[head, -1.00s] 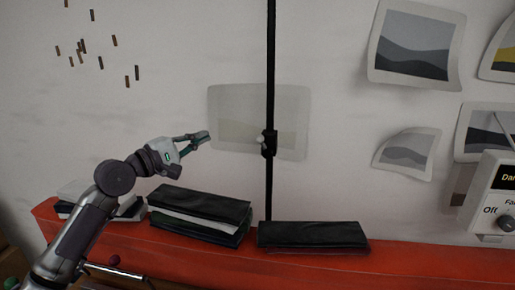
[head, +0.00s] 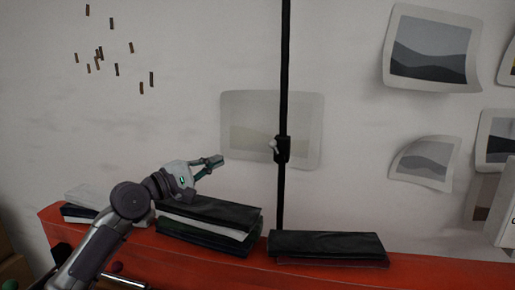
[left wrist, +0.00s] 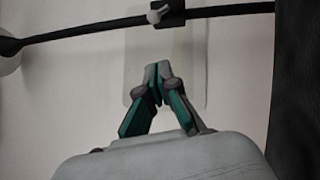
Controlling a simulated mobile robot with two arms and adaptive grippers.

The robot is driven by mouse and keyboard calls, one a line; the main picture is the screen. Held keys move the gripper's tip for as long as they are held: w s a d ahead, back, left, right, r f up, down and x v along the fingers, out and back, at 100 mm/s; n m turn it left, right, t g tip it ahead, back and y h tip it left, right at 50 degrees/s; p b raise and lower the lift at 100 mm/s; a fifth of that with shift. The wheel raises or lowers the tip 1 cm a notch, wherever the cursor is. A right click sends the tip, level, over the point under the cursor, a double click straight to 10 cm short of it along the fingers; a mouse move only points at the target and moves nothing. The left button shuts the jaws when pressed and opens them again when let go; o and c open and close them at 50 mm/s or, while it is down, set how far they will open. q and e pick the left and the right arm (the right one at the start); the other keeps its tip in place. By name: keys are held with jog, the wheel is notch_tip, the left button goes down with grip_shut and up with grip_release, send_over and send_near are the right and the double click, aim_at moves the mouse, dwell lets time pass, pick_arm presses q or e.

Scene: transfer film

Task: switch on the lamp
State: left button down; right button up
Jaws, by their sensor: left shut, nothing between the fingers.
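A thin black upright pole (head: 285,60) stands before the wall, with a black switch box (head: 283,150) on it that carries a small pale toggle (head: 273,146). No lamp head is clearly visible in the head view. My left gripper (head: 219,160) is shut and empty, left of the switch box and slightly lower, apart from it. In the left wrist view the closed fingertips (left wrist: 157,72) point toward the black box (left wrist: 171,12) and its pale toggle (left wrist: 157,14), with a gap between. A pale rounded part (left wrist: 6,55) shows at that view's left edge. My right gripper is out of view.
A red shelf (head: 420,268) runs below, bearing dark folded stacks (head: 325,245) (head: 210,222) close under the arm. A pale sheet (head: 240,115) hangs behind the pole. Curled pictures (head: 430,48) hang at right. The space between gripper and switch looks clear.

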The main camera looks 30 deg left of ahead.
pick_arm(q)
jog(key=p, duration=0.4)
send_near(275, 150)
jog(key=w+a+r, duration=0.2)
jog(key=w+a, duration=0.2)
jog(key=w, duration=0.1)
jog(key=d+p, duration=0.1)
jog(key=w+d, duration=0.1)
jog(key=d+p, duration=0.1)
jog(key=shift+w+d+r+p, duration=0.1)
jog(key=shift+w+d+p, duration=0.15)
jog(key=shift+p, duration=0.1)
jog(key=shift+a, duration=0.1)
jog(key=shift+a, duration=0.1)
